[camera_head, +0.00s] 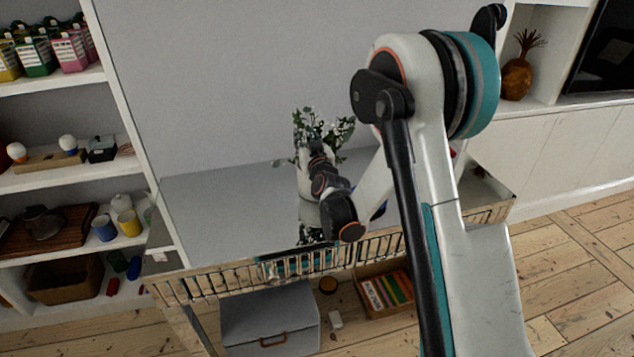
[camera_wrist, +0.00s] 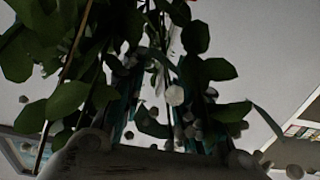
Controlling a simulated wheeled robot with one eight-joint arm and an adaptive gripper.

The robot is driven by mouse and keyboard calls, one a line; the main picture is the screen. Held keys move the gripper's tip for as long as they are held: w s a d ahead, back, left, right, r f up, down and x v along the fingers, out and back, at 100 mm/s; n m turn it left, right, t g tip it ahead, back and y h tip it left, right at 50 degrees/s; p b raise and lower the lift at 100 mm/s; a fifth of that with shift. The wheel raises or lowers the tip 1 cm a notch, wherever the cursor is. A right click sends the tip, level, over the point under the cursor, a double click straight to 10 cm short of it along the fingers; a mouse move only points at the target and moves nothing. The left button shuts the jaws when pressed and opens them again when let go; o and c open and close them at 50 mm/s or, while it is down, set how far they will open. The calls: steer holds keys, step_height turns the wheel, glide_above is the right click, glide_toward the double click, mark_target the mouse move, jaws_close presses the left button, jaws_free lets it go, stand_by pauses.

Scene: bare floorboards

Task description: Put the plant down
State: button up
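The plant has green leaves and small white flowers (camera_head: 325,128) in a pale pot (camera_head: 303,183), seen over the shiny grey table in the head view. My gripper (camera_head: 318,160) is at the pot's near right side, and the fingers look closed on the pot, though leaves and my wrist hide most of the grip. In the wrist view the leaves (camera_wrist: 70,100) fill the upper left and the pot's rim (camera_wrist: 140,160) spans the bottom. The pot stands about upright. I cannot tell whether its base touches the table or hangs just above it.
The mirror-like tabletop (camera_head: 215,215) is bare to the left of the plant, with a slatted front edge (camera_head: 230,282). A grey wall stands behind. A shelf unit (camera_head: 60,180) with cups and boxes is at left. A grey box (camera_head: 270,320) and a book crate (camera_head: 385,292) sit below.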

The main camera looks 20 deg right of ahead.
steer(key=shift+w, duration=0.15)
jaws_close()
steer(key=shift+r, duration=0.1)
